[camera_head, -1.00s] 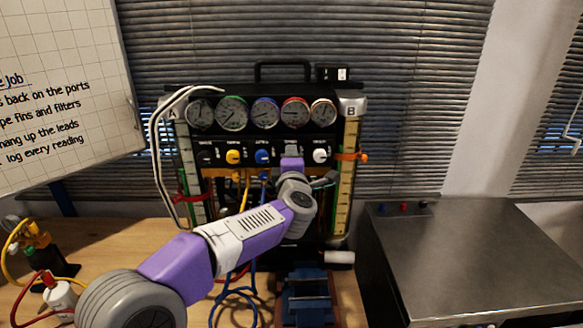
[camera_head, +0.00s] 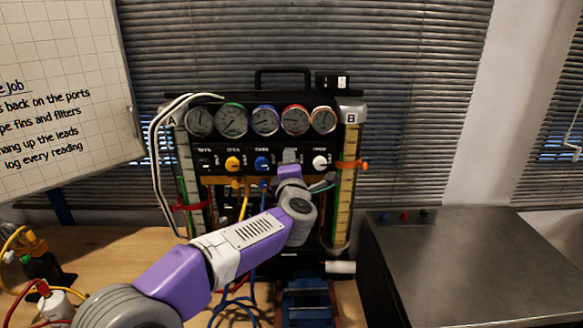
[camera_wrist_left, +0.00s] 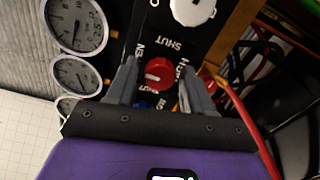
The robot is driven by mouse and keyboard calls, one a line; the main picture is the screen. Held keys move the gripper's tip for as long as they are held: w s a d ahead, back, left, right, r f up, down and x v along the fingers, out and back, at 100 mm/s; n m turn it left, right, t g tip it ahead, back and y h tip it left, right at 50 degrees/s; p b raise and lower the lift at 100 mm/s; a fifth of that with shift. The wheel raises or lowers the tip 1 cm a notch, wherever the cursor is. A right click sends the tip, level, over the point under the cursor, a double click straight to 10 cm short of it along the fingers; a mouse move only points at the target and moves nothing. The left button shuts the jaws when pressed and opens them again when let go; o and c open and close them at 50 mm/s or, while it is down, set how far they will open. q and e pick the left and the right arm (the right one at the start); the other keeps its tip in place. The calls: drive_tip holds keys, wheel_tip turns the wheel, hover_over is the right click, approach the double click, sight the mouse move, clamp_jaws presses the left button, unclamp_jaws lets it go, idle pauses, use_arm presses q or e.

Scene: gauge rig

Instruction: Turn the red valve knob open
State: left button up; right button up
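The red valve knob (camera_wrist_left: 159,73) shows in the left wrist view, with "SHUT" lettering on the panel next to it. My left gripper (camera_wrist_left: 158,80) is open, with one grey finger on each side of the knob and a visible gap on both sides. I cannot tell how deep the fingertips reach along the knob. In the head view my left gripper (camera_head: 290,156) is at the rig's knob row, between the blue and white knobs, and hides the red knob there. My right gripper is not in view.
A yellow knob (camera_head: 232,163), a blue knob (camera_head: 262,162) and a white knob (camera_head: 320,162) sit in the row below several gauges. Coloured hoses (camera_head: 232,300) hang in front of the rig. A metal-topped cabinet (camera_head: 480,265) stands at right.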

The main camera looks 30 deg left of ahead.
use_arm(q)
drive_tip(key=shift+o, duration=0.4)
drive_tip(key=v, duration=0.7)
drive_tip(key=shift+s, duration=0.25)
drive_tip(key=shift+d, duration=0.1)
